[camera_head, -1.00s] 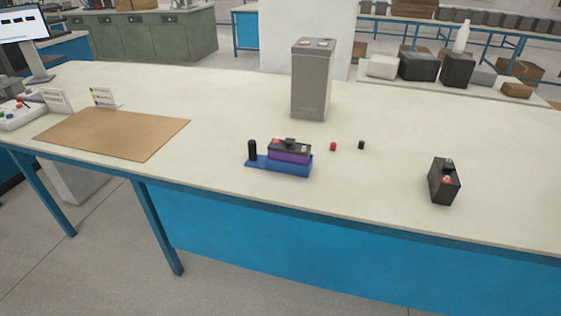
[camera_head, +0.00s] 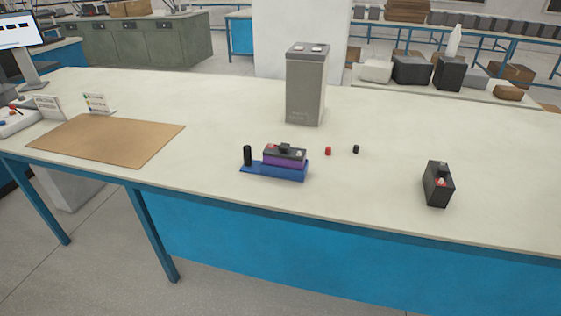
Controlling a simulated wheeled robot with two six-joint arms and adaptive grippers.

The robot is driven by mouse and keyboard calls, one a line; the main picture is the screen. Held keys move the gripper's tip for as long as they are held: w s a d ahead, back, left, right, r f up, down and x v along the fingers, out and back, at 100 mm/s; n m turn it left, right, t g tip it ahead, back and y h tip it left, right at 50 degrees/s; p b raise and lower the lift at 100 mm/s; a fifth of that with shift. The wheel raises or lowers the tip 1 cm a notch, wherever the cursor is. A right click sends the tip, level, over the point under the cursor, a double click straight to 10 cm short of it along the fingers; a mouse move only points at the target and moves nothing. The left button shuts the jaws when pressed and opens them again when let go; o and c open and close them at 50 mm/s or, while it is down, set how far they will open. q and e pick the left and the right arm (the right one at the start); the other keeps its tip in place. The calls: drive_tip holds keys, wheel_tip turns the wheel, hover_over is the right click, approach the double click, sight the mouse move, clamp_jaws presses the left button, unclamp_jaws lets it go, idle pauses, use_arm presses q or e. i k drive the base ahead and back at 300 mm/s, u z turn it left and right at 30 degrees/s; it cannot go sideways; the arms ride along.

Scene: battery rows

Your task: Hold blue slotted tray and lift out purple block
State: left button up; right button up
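The blue slotted tray (camera_head: 291,175) lies on the white table near its front edge, at the middle of the head view. The purple block (camera_head: 283,161) sits in the tray, with a dark top that carries a black raised part and red and white spots. A black upright post (camera_head: 247,155) stands at the tray's left end. Neither of my grippers shows in the head view, and nothing touches the tray or the block.
A red cap (camera_head: 328,151) and a black cap (camera_head: 355,149) lie right of the tray. A black battery (camera_head: 438,184) stands further right. A tall grey box (camera_head: 306,90) stands behind. A brown mat (camera_head: 105,140) lies left. The table between mat and tray is clear.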

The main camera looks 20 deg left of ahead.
sight(285, 155)
drive_tip(key=k, duration=0.65)
drive_tip(key=u, duration=1)
drive_tip(key=i, duration=1.75)
drive_tip(key=z, duration=0.95)
drive_tip(key=k, duration=0.5)
drive_tip(key=z, duration=0.05)
drive_tip(key=i, duration=0.4)
